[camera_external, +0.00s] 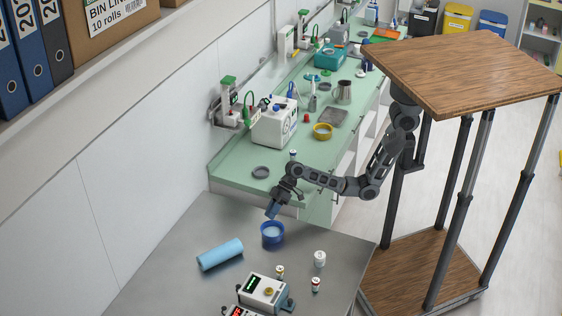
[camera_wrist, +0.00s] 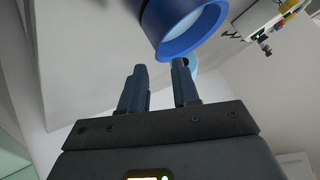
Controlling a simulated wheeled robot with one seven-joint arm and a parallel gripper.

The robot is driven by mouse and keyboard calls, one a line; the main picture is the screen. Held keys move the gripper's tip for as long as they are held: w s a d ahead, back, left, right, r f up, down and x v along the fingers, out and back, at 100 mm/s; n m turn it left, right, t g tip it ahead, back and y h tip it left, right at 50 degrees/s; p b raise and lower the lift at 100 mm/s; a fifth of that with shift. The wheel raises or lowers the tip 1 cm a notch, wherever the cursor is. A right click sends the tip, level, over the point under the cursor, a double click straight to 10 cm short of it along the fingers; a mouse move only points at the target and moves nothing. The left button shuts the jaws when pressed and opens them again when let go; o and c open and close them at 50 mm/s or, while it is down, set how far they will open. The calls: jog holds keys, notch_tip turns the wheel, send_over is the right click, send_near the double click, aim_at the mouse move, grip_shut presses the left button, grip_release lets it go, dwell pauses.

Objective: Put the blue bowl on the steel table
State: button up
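The blue bowl (camera_external: 272,239) appears to rest upright on the steel table (camera_external: 180,278), near the table's far edge. In the wrist view the bowl (camera_wrist: 184,38) is at the top centre, just past the fingertips. My gripper (camera_external: 271,213) points down just above the bowl in the external view. In the wrist view my gripper (camera_wrist: 159,72) has its two fingers apart with nothing between them. I cannot tell whether a fingertip touches the bowl.
A light-blue roll (camera_external: 220,254) lies left of the bowl. A white bottle (camera_external: 320,259), two small vials (camera_external: 315,284) (camera_external: 280,271) and a white device (camera_external: 263,291) stand nearer on the table. The green counter (camera_external: 233,174) lies behind. The table's left part is clear.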

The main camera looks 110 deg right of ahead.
jog(key=v, duration=0.9)
jog(key=shift+s+r, duration=0.25)
